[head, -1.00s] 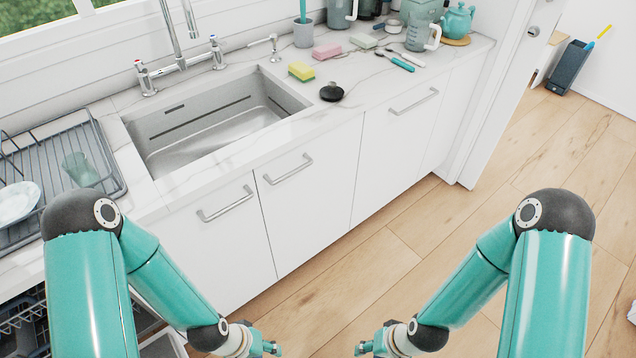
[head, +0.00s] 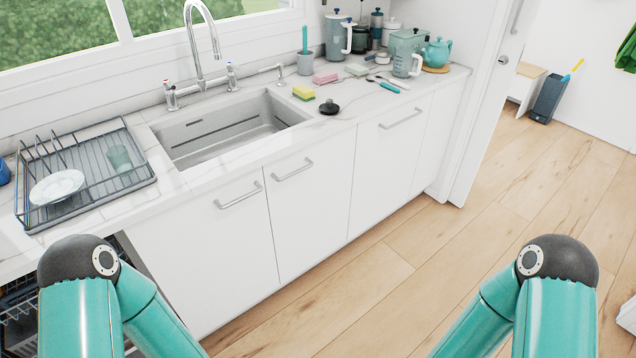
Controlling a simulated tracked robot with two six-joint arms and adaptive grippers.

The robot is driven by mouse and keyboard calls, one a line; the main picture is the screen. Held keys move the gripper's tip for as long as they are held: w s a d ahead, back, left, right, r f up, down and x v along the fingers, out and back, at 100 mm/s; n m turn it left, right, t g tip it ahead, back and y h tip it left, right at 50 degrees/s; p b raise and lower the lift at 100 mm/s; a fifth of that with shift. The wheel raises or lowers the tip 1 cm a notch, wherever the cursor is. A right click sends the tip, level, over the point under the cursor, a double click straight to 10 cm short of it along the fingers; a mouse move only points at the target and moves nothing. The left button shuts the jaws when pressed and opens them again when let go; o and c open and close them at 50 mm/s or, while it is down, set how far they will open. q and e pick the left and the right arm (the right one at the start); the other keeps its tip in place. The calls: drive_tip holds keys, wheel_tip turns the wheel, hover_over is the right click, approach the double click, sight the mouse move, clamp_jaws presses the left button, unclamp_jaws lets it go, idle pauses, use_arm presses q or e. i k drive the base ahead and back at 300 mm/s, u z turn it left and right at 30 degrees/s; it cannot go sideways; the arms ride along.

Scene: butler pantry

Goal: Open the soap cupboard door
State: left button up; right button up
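Three white cupboard doors with bar handles line the front below the counter, all shut: a left door (head: 222,255), a middle door (head: 312,215) and a right door (head: 392,160). Their handles are the left handle (head: 238,195), the middle handle (head: 293,170) and the right handle (head: 401,118). No label shows which one is the soap cupboard. Both my arms reach in from the bottom edge, apart from the doors. Both grippers are below the picture and out of sight.
The sink (head: 225,130) is set in the counter. A dish rack (head: 85,170) stands at left, above an open dishwasher bay (head: 20,310). Sponges, jugs and a teapot (head: 438,52) are on the counter at the back right. The wooden floor (head: 390,260) before the doors is clear.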

sight(308, 189)
drive_tip(key=u, duration=0.2)
drive_tip(key=i, duration=0.85)
drive_tip(key=z, duration=0.1)
